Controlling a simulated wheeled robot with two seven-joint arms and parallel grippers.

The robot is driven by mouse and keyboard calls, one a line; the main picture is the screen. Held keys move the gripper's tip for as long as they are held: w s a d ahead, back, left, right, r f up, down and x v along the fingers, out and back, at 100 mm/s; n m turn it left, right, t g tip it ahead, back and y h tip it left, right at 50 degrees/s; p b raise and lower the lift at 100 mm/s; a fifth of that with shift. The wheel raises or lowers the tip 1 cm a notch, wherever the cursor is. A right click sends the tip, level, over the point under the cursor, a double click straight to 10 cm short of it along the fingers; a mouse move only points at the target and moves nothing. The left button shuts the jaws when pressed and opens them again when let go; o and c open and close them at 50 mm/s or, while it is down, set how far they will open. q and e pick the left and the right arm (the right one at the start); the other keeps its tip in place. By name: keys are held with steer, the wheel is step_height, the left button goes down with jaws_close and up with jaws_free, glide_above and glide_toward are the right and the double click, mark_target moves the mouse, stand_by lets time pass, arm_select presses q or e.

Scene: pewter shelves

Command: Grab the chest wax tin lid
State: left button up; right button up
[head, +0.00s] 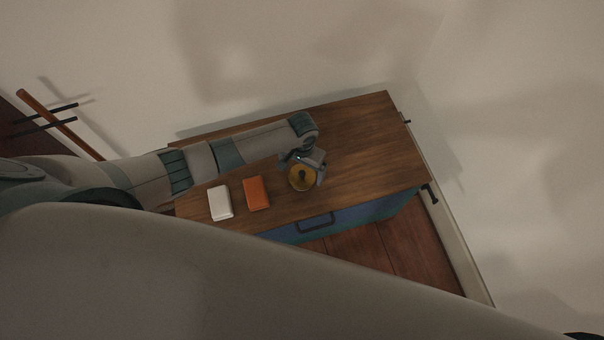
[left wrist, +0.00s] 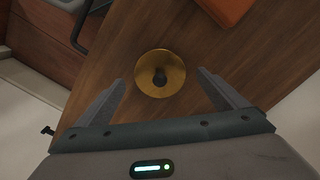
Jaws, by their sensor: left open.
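The tin lid (head: 301,178) is a round, gold-coloured disc with a dark knob at its centre. It is on the wooden top of the chest (head: 365,140), near the front edge. In the left wrist view the lid (left wrist: 160,73) lies ahead of my left gripper (left wrist: 162,84), roughly centred between the two spread fingers. My left gripper (head: 308,172) is open and empty, over the lid in the head view, and hides part of it. I cannot tell the exact height of the fingers above the lid. My right gripper is in neither view.
An orange block (head: 256,193) and a white block (head: 220,203) lie on the chest top to the left of the lid. The orange block (left wrist: 227,8) also shows in the left wrist view. The chest has a blue front with a dark handle (head: 315,223). The chest top's right side is clear.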

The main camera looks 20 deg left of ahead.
arm_select(q)
steer(key=shift+f, duration=1.05)
steer(key=c, duration=1)
